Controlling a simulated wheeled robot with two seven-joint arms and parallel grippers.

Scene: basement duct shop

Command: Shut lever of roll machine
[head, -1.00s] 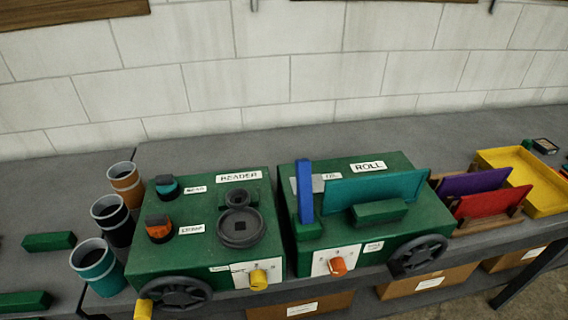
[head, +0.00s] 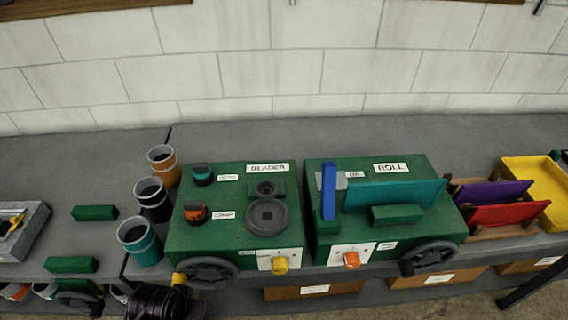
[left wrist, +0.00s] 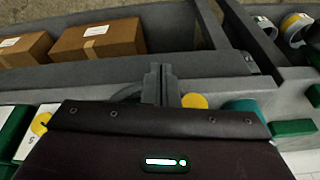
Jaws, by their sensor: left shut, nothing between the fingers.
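The roll machine (head: 440,215) is a green box labelled ROLL in the head view. Its blue lever (head: 329,190) stands upright at the machine's left side. A teal sheet (head: 400,195) stands on edge across its top, behind a small green block (head: 397,215). An orange knob (head: 351,260) and a dark handwheel (head: 433,256) are on its front. My left gripper (left wrist: 161,72) is shut and empty in the left wrist view, in front of the beader's handwheel and yellow knob (left wrist: 194,101). In the head view only a dark part of my left arm shows, bottom left. My right gripper is not in view.
The green beader machine (head: 230,230) stands close left of the roll machine. Orange, black and teal cups (head: 139,240) stand left of it. Right are purple and red sheets (head: 510,214) in a rack and a yellow tray (head: 540,185). Cardboard boxes (left wrist: 97,40) sit below.

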